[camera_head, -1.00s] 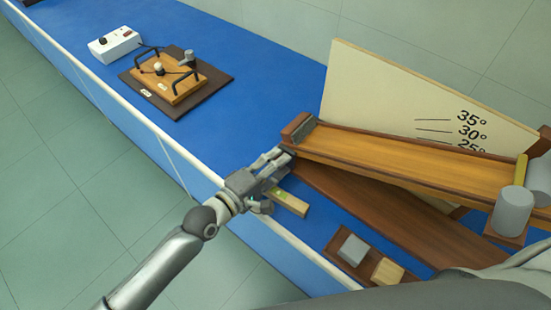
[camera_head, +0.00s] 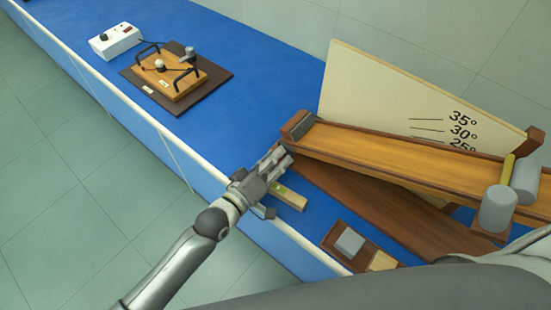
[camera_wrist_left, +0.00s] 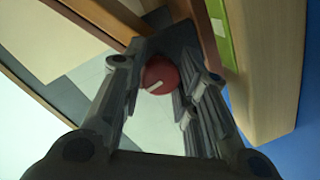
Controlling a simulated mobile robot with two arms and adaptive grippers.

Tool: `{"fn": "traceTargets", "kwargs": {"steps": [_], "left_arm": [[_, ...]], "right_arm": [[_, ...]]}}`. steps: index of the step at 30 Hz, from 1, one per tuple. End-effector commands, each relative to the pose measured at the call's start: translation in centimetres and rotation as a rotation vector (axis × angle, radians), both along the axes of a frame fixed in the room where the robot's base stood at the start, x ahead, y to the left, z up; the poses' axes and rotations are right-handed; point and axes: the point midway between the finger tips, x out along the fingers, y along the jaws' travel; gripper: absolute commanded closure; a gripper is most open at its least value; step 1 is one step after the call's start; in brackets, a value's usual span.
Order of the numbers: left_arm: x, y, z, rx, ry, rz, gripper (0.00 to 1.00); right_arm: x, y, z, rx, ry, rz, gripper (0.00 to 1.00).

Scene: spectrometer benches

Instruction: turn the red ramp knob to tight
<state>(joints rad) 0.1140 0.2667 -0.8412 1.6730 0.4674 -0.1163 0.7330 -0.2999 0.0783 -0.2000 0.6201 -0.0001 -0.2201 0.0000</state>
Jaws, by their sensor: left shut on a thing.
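The red ramp knob (camera_wrist_left: 160,75) shows in the left wrist view, round with a short white mark on its face. My left gripper (camera_wrist_left: 166,70) is shut on it, with a finger on either side. In the head view the gripper (camera_head: 280,160) is at the lower left side of the tilted wooden ramp (camera_head: 390,165), near its stop-block end. The knob is hidden behind the fingers there. My right gripper is not in view.
A pale board (camera_head: 385,95) with angle marks stands behind the ramp. Grey cylinders (camera_head: 497,208) are at the ramp's right end. A small tray (camera_head: 328,238) holds blocks near the bench edge. A wooden apparatus (camera_head: 178,78) and a white box (camera_head: 115,42) stand far left.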

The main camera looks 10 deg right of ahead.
Motion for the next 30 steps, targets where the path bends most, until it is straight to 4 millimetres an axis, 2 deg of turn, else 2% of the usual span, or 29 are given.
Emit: {"fn": "traceTargets", "kwargs": {"steps": [15, 16, 21, 30], "left_arm": [[-0.19, 0.01, -0.42, 0.018, -0.009, -0.002, 0.96], [-0.19, 0.01, -0.42, 0.018, -0.009, -0.002, 0.71], [-0.13, 0.03, -0.37, 0.017, -0.01, -0.001, 0.49], [-0.12, 0.17, -0.47, 0.02, -0.009, -0.001, 0.49]], "right_arm": [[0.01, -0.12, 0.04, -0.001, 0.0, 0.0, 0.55], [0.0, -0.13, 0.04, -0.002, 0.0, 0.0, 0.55], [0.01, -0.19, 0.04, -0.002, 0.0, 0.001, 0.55], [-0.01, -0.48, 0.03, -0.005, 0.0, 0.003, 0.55]]}}
